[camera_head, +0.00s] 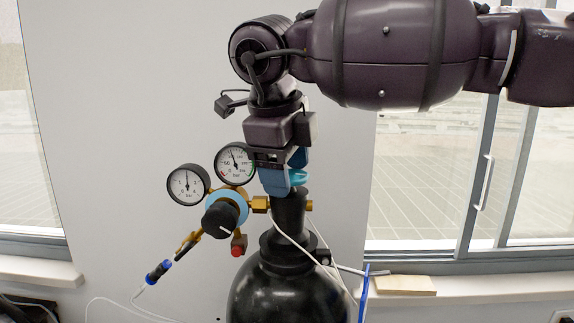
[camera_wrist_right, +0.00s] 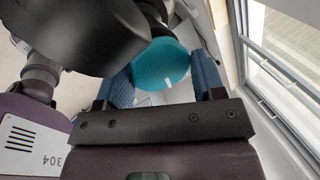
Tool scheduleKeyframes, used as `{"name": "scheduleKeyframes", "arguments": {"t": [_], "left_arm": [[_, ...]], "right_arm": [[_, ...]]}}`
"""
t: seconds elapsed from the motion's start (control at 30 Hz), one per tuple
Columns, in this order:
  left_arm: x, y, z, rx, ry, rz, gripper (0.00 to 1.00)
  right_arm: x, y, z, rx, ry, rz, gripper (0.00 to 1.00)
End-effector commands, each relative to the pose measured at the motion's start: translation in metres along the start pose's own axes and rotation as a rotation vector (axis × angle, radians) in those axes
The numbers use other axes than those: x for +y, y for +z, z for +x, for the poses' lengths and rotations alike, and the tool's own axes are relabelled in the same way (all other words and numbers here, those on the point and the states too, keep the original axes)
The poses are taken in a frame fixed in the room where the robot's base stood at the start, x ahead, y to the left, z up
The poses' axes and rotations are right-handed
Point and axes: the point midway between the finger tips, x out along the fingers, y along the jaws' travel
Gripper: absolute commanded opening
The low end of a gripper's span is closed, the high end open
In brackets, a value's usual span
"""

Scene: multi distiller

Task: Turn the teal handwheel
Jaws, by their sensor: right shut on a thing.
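The teal handwheel (camera_head: 298,178) sits on top of the black valve neck of a dark gas cylinder (camera_head: 285,288). In the head view it is mostly hidden behind the blue fingers. My right gripper (camera_head: 285,182) comes down on it from above, pointing downward. In the right wrist view the teal handwheel (camera_wrist_right: 160,63) lies between the two blue fingers of the right gripper (camera_wrist_right: 165,76), and the gripper is shut on it. A white mark shows on its rim. My left gripper is not in view.
A regulator with two pressure gauges (camera_head: 187,185) and a black knob (camera_head: 221,218) stands close left of the gripper. A blue-tipped hose fitting (camera_head: 158,272) hangs lower left. A wooden block (camera_head: 404,286) lies on the right window sill.

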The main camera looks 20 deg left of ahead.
Motion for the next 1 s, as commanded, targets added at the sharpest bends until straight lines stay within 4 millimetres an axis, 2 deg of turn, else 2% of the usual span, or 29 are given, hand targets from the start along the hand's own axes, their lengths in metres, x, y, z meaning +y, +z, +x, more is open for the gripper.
{"name": "scheduleKeyframes", "arguments": {"t": [0.2,0.5,1.0], "left_arm": [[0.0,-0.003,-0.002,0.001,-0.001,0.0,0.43],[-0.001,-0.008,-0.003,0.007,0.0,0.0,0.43],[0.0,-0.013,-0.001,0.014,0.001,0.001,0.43]], "right_arm": [[-0.001,0.001,-0.002,0.054,-0.002,0.169,0.39],[-0.001,0.002,-0.002,0.103,0.0,0.323,0.39],[-0.002,0.002,-0.001,0.123,0.0,0.381,0.39]]}}
